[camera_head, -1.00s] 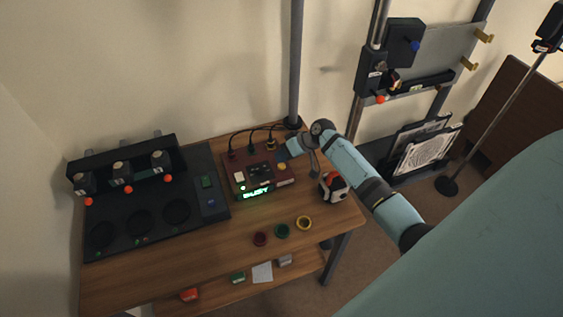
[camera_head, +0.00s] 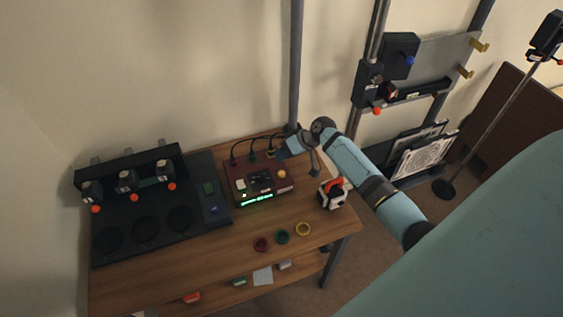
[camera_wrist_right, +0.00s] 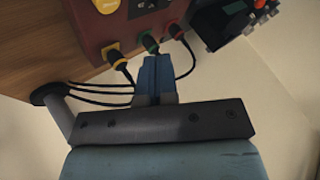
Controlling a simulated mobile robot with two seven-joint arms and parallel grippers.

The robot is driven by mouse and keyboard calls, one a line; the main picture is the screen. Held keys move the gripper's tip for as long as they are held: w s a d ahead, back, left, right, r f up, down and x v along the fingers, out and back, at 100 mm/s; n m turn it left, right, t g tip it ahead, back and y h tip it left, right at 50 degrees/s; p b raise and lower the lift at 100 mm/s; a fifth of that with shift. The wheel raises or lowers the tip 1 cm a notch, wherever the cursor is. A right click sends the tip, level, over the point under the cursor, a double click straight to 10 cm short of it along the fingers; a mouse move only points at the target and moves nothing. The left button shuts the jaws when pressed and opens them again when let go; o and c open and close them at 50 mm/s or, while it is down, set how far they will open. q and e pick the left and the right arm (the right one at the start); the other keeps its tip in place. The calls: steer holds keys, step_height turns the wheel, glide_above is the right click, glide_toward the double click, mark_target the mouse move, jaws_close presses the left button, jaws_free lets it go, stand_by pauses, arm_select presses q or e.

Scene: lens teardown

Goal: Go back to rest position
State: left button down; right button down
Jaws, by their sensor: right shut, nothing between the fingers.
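My right arm comes in from the right in the head view, and its blue gripper (camera_head: 284,153) is beside the back right corner of the dark red control box (camera_head: 258,187). In the right wrist view the right gripper (camera_wrist_right: 156,62) is shut with nothing between its fingers. The fingertips are close to the box's plugs and cables; I cannot tell whether they touch. The box has a green lit display, a yellow knob and several cables at its back. My left gripper is not in view.
The wooden table (camera_head: 200,262) holds a black rig (camera_head: 150,215) on the left, a white and orange item (camera_head: 333,193), and red, green and yellow rings (camera_head: 303,229). A post (camera_head: 296,70) stands behind. A metal frame (camera_head: 440,65) is at the right.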

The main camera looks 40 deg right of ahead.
stand_by(0.5)
